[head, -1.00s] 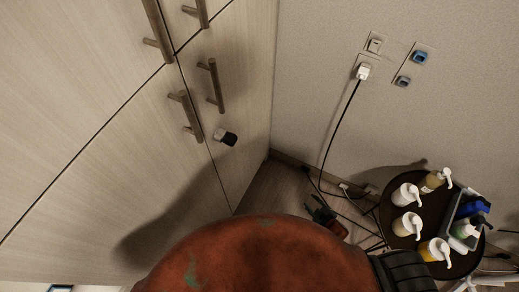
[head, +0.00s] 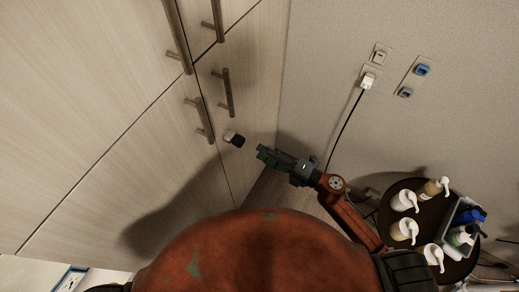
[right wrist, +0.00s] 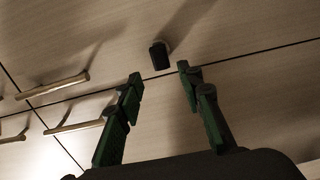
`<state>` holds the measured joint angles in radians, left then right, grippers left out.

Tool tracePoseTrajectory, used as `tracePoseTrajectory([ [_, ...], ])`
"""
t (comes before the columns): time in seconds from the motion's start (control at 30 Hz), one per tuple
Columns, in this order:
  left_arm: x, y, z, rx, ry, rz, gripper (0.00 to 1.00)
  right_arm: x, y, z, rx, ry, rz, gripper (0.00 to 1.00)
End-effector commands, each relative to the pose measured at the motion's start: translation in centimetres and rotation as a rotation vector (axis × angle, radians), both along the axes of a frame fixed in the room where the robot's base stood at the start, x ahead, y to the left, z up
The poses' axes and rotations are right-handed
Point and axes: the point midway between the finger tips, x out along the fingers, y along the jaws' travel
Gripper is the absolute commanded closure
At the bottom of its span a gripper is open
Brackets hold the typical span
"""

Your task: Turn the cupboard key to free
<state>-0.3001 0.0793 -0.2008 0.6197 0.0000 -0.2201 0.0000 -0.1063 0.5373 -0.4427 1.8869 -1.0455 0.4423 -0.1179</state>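The cupboard (head: 110,95) has pale wood doors with long bar handles. The key (head: 234,139), with a dark head and a pale collar, sticks out of the lower right door. It also shows in the right wrist view (right wrist: 159,56), beyond and between my fingertips. My right gripper (head: 262,155) is just right of the key in the head view, apart from it. In the right wrist view its green-padded fingers (right wrist: 159,82) are spread with nothing between them. My left gripper is in neither view.
A bar handle (head: 228,92) is just above the key. A round dark table (head: 398,190) with several pump bottles stands at the lower right. A black cord runs from a wall socket (head: 369,80) down past my right arm.

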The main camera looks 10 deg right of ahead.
Motion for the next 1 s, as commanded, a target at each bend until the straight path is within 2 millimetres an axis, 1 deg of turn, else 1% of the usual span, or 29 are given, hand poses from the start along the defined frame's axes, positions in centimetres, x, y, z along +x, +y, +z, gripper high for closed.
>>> tracePoseTrajectory([
  [0.17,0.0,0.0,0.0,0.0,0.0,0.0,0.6,0.5,0.7,0.1,0.0,-0.003,0.002,0.66],
  [1.0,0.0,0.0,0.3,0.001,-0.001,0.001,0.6,4.3,5.9,0.1,0.002,-0.001,0.0,0.66],
])
